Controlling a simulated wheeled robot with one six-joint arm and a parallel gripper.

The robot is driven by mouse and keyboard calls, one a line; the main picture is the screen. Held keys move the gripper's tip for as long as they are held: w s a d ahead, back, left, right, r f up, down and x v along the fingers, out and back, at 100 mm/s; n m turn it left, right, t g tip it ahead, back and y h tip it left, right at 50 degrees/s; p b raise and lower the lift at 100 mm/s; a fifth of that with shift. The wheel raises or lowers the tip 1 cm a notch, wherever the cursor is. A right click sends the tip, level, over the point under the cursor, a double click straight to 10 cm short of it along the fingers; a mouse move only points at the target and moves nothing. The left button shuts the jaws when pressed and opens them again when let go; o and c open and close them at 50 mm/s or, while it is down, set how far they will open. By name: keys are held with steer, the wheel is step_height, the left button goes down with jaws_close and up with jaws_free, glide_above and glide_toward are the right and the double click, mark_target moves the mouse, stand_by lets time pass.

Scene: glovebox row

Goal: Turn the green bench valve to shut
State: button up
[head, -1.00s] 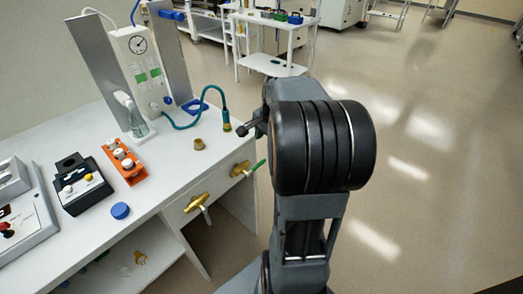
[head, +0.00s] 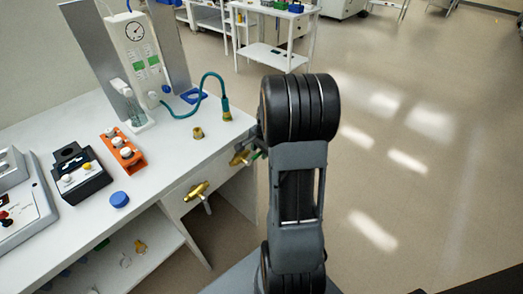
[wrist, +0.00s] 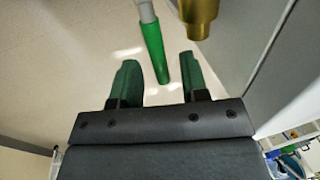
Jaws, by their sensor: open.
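The green bench valve (head: 240,157) is a brass valve on the front face of the bench, partly hidden behind my arm in the head view. In the wrist view its brass body (wrist: 199,15) is at the top, right of centre. Its green handle (wrist: 154,52) hangs down from a grey stem. My gripper (wrist: 159,62) is open, with the handle's lower end showing in the gap between its two fingers. I cannot tell whether the handle touches either finger.
A second brass valve (head: 197,191) with a pale lever sits to the left on the bench front. The bench top (head: 165,165) holds a blue cap (head: 119,199), an orange rack (head: 123,150) and a teal hose (head: 207,82). Open floor (head: 430,190) lies to the right.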

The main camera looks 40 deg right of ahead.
steer(key=shift+f, duration=0.1)
jaws_close()
stand_by(0.4)
steer(key=shift+d, duration=0.1)
